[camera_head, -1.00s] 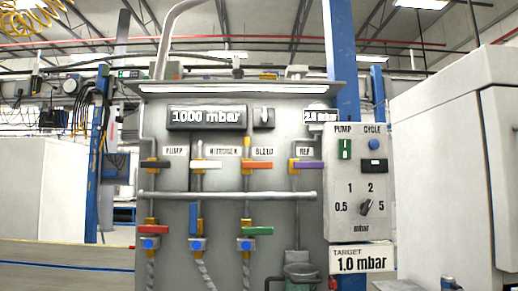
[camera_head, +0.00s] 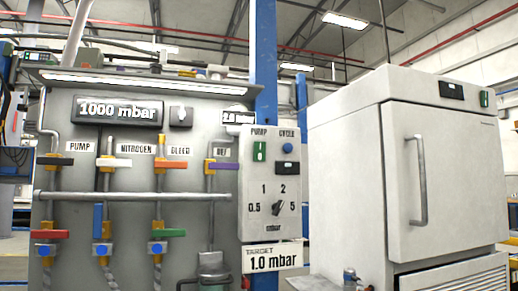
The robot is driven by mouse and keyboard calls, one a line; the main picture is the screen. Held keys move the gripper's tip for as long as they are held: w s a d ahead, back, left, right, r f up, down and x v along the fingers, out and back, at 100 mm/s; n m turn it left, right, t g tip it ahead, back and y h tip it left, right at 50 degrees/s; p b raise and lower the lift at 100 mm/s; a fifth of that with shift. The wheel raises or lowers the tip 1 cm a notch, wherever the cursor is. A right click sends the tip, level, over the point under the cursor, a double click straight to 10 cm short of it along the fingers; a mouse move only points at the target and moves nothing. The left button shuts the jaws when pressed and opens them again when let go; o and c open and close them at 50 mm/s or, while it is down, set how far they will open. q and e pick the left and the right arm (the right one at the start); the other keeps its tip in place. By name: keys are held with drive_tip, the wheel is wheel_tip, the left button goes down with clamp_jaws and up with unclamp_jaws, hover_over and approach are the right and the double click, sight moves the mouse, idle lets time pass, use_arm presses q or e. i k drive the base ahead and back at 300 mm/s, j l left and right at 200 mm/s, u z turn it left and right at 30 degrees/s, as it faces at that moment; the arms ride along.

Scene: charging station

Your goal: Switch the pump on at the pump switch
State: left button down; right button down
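The pump switch (camera_head: 260,151) is a small green rocker under the word PUMP, at the upper left of a pale control box (camera_head: 255,222). Beside it under CYCLE are a round blue button (camera_head: 287,149) and a small dark display (camera_head: 286,167). A dark rotary knob (camera_head: 278,208) sits below among the marks 0.5, 1, 2 and 5. The large display (camera_head: 118,110) on the grey panel reads 1000 mbar. The switch's on or off position is too small to tell. Neither of my grippers shows in the head view.
The grey panel (camera_head: 100,240) carries valves with coloured handles and a horizontal pipe (camera_head: 130,196). A sign (camera_head: 272,257) below the box reads TARGET 1.0 mbar. A large white cabinet (camera_head: 375,170) with a door handle stands close at right. A blue post (camera_head: 265,60) rises behind the box.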

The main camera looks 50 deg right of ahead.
sight(260, 151)
drive_tip(key=k+l, duration=1)
drive_tip(key=l, duration=0.1)
